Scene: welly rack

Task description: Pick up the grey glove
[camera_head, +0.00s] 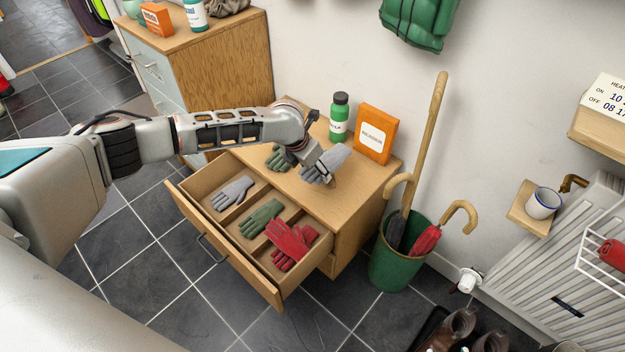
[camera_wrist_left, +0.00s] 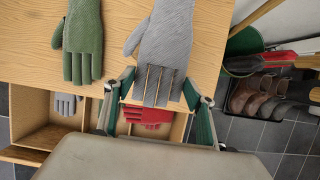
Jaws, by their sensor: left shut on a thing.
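A grey glove (camera_head: 335,157) is at the top of the wooden drawer unit (camera_head: 352,190), with my left gripper (camera_head: 318,172) shut on it. In the left wrist view the grey glove (camera_wrist_left: 170,35) extends away from between the fingers of my left gripper (camera_wrist_left: 158,90). I cannot tell whether it touches the wood. Another grey glove (camera_head: 233,193) lies in the left compartment of the open drawer (camera_head: 222,240). My right gripper is not in view.
A green glove (camera_head: 277,158) lies on the unit's top, left of my gripper. A green bottle (camera_head: 339,120) and orange box (camera_head: 376,134) stand behind. The drawer also holds a green glove (camera_head: 260,218) and red gloves (camera_head: 290,243). A green umbrella bucket (camera_head: 393,268) stands at right.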

